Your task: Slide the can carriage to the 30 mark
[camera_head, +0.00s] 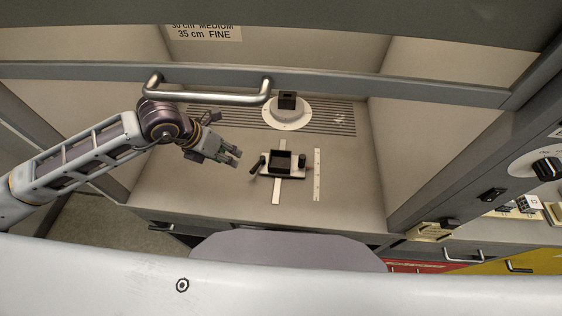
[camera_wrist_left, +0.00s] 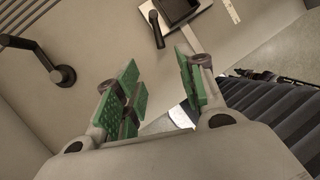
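The can carriage (camera_head: 297,171) is a pale plate with a black, square, open-topped holder (camera_head: 279,161) on it. It sits across a white rail (camera_head: 276,190) on the hood floor. A dark handle (camera_head: 256,167) sticks out at its left, and a dark knob is at its right. A white scale strip (camera_head: 317,175) lies to the right; its marks are too small to read. My left gripper (camera_head: 235,157) is open and empty, left of the carriage and apart from it. In the left wrist view its green pads (camera_wrist_left: 157,75) stand apart, with the carriage's dark handle (camera_wrist_left: 156,30) beyond them.
A round white base (camera_head: 287,116) with a black block stands behind the carriage, on a slotted grille (camera_head: 338,117). A metal bar handle (camera_head: 208,97) on the raised front frame crosses above my left arm. The hood's side walls bound the floor. Bare floor lies around the carriage.

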